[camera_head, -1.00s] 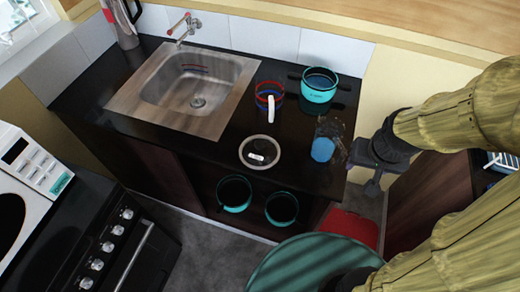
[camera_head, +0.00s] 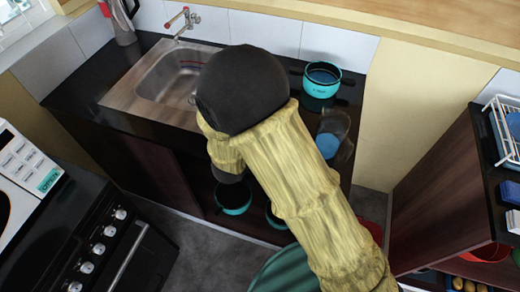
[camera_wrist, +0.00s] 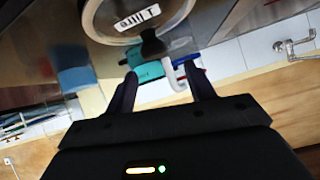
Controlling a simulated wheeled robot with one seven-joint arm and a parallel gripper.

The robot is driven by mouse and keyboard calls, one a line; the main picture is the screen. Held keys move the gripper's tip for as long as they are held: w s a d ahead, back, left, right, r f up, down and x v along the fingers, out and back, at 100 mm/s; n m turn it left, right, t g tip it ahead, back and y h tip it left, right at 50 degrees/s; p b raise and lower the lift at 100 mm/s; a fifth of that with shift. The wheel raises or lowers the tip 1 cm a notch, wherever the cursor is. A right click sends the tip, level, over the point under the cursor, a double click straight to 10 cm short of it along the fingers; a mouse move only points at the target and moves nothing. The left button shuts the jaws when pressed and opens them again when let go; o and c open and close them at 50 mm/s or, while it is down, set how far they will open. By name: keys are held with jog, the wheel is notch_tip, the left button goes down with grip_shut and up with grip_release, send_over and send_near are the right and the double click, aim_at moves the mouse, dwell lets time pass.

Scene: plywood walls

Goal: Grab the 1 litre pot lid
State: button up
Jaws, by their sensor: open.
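The 1 litre pot lid (camera_wrist: 138,18) shows at the top of the wrist view, a round lid with a pale rim and a white "1 litre" label. A dark knob-like part (camera_wrist: 152,42) shows at its lower edge. My gripper (camera_wrist: 164,88) is open, its two dark fingers apart and pointing toward the lid. The lid lies just beyond the fingertips, and nothing is held between them. In the head view my arm covers the lid and the gripper.
A teal pot (camera_head: 321,88) and a clear cup with a blue base (camera_head: 331,140) stand on the black counter, right of the sink (camera_head: 165,88). A white mug handle (camera_wrist: 172,78) shows beyond my fingers. Teal pots (camera_head: 233,200) sit below. A stove (camera_head: 95,240) stands at left.

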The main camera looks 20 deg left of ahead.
jog(key=s+a+f+t+h+b, duration=0.1)
jog(key=s+a+f+t+h, duration=0.1)
jog(key=s, duration=0.5)
jog(key=s+a+f+t+h+b, duration=0.1)
jog(key=s+a+f+t+h, duration=0.1)
jog(key=s+t, duration=0.2)
jog(key=s, duration=0.2)
jog(key=shift+s, duration=0.4)
jog(key=p+x, duration=0.3)
jog(key=x, duration=0.8)
jog(key=shift+w+d, duration=0.1)
jog(key=shift+w, duration=0.2)
jog(key=shift+w+f, duration=0.1)
jog(key=shift+w, duration=0.2)
